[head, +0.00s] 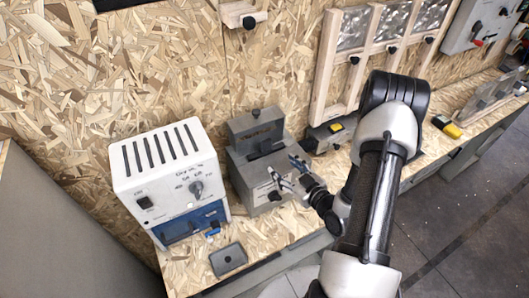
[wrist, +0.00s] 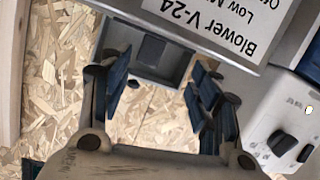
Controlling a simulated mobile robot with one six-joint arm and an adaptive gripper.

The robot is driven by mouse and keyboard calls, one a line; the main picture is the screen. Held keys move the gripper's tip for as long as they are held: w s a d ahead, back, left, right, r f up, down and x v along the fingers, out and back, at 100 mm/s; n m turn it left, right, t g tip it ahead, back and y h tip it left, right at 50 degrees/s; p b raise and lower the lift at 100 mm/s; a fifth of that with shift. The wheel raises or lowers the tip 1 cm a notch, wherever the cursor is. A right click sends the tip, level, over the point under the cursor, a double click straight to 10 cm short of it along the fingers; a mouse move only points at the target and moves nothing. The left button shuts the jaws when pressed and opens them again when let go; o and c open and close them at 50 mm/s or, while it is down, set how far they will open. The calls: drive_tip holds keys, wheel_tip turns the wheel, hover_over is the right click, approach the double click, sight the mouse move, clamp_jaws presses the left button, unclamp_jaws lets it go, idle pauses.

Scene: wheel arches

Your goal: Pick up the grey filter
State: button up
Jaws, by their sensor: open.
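A grey upright piece (head: 258,132) with a small dark knob stands at the back of the grey blower (head: 248,185); I take it for the filter, but cannot be sure. In the wrist view, a grey frame with a dark square (wrist: 150,49) lies beyond and between my fingers, beside the blower's white label (wrist: 222,22), which appears upside down. My gripper (head: 286,172) is open and empty, over the front of the blower. Its two blue-padded fingers also show in the wrist view (wrist: 160,95). No contact is visible.
A white and blue appliance (head: 165,175) stands close left of the blower. A small dark grey tray (head: 228,260) lies on the bench before it. Wooden frames (head: 340,60) lean right of the blower. A yellow and black item (head: 447,126) lies further right. A chipboard wall rises behind.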

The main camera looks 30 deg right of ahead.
sight(267, 146)
drive_tip(key=s+f+m+t+h, duration=0.1)
drive_tip(key=s+m+t, duration=0.2)
drive_tip(key=s, duration=0.1)
drive_tip(key=w, duration=1.6)
drive_tip(key=shift+w+a, duration=0.25)
drive_tip(key=shift+w, duration=0.15)
drive_tip(key=shift+c, duration=0.3)
clamp_jaws()
